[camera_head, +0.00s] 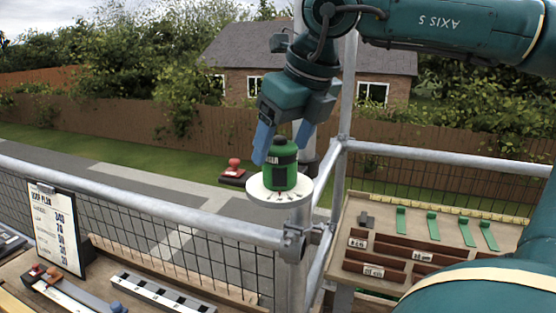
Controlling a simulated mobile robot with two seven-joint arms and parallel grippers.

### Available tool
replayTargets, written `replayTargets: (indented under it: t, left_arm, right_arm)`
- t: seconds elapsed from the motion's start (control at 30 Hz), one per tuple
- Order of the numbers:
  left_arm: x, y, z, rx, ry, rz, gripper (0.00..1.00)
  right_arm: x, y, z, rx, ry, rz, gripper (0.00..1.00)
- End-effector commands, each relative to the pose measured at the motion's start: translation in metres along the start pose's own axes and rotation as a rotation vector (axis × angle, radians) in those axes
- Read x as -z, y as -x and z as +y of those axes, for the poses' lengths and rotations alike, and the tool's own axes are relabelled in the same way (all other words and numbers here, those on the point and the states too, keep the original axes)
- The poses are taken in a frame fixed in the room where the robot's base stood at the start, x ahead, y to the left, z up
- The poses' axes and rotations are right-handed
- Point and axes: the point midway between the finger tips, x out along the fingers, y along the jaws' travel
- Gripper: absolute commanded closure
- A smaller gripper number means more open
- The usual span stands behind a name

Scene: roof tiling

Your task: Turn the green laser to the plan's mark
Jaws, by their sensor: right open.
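The green laser (281,170) stands upright on a round white dial (262,194) with dark marks, mounted at the scaffold post. My right gripper (283,150) comes down from above, with its blue fingers open around the top of the laser. The plan (55,228) is a white sheet on a dark clipboard at the left, with a column of numbers too small to read surely. My left gripper is not in view.
Scaffold rails (140,204) run in front of and beside the dial. A red-knobbed object (234,170) shows left of the dial. A bench at right holds labelled compartments (375,270) and green pieces (433,226). The left bench holds a marked strip (160,294) and tools.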

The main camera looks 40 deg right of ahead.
Motion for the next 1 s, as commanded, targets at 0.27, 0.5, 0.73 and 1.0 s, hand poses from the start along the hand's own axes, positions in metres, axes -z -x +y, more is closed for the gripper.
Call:
replayTargets:
  t: [0.27, 0.5, 0.73, 1.0]
  left_arm:
    - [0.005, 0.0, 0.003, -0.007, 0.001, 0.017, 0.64]
    - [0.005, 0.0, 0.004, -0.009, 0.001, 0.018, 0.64]
    - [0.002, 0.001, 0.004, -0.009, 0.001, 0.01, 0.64]
    - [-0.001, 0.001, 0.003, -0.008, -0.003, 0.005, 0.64]
  right_arm:
    - [0.0, 0.061, 0.0, 0.001, 0.0, -0.003, 0.28]
    - [0.0, 0.085, 0.0, 0.0, 0.0, 0.0, 0.28]
    - [0.0, 0.087, 0.0, 0.0, 0.001, 0.001, 0.28]
    - [0.0, 0.086, 0.0, 0.0, 0.001, 0.001, 0.28]
